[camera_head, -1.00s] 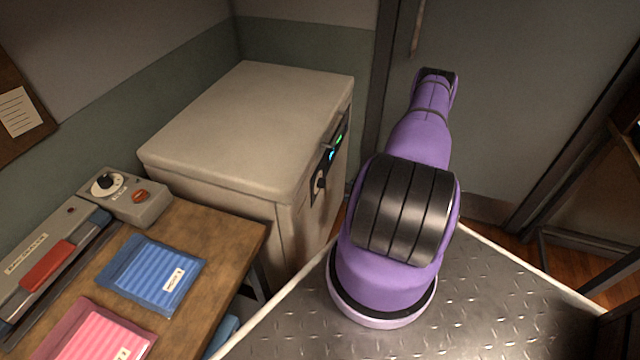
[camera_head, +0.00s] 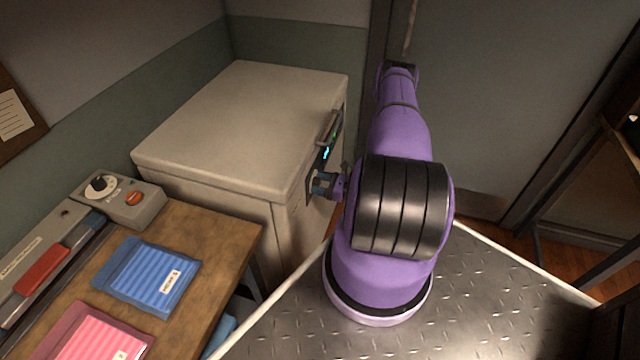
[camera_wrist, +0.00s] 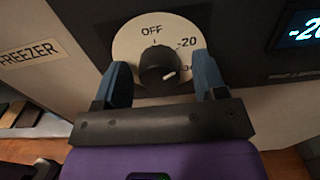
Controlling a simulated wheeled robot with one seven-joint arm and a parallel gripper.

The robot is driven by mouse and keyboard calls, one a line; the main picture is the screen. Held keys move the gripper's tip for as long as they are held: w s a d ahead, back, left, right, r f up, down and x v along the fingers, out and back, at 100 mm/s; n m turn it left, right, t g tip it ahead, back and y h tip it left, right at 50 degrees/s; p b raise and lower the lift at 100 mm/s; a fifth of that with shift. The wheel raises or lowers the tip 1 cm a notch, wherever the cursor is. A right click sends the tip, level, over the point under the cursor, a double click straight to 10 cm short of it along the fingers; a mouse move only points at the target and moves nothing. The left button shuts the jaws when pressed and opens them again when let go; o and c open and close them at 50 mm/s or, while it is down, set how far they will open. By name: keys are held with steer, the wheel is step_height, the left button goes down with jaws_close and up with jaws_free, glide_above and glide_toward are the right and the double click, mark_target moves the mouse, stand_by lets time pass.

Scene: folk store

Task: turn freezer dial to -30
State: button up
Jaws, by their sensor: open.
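The freezer (camera_head: 240,120) is a beige chest with a dark control panel on its front. In the wrist view its black dial knob (camera_wrist: 157,67) sits on a round cream scale (camera_wrist: 127,44) marked OFF at the top and -20 at the upper right. A label at the lower right is partly hidden by my right finger. The knob's white mark points to the lower right. My gripper (camera_wrist: 161,61) is open, its blue fingers on either side of the knob with visible gaps. In the head view my gripper (camera_head: 328,185) is at the panel and hides the dial.
A lit display (camera_wrist: 303,30) right of the dial starts with -2; its end is cut off. A FREEZER label (camera_wrist: 30,52) is on the left. A handle (camera_head: 328,128) juts out above the panel. A wooden table (camera_head: 215,235) with blue (camera_head: 150,275) and pink packs stands left.

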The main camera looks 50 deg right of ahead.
steer(key=c, duration=0.9)
steer(key=m, duration=0.6)
steer(key=shift+m, duration=0.3)
steer(key=m, duration=0.5)
steer(key=shift+a, duration=0.1)
steer(key=shift+m, duration=0.3)
steer(key=o, duration=0.9)
